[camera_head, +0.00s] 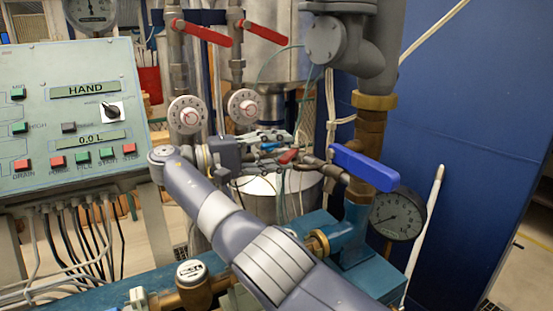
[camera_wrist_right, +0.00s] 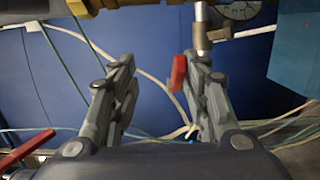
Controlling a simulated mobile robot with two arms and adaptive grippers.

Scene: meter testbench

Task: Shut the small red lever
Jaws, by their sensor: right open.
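The small red lever (camera_head: 288,156) sits on a thin metal valve in the middle of the head view, left of the blue lever. In the right wrist view, the red lever (camera_wrist_right: 179,73) lies between my fingers, close to the right-hand finger; whether they touch is unclear. My right gripper (camera_head: 276,145) is open, with its fingers around the lever area in the head view. Both fingers of the gripper (camera_wrist_right: 162,70) show apart in the wrist view. My forearm hides part of the pipework below. My left gripper is not in view.
A large blue lever (camera_head: 362,168) and a pressure gauge (camera_head: 398,214) are close on the right. Two long red levers (camera_head: 207,33) (camera_head: 264,32) are above, with white dials (camera_head: 186,114) below them. A control panel (camera_head: 70,115) stands at the left.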

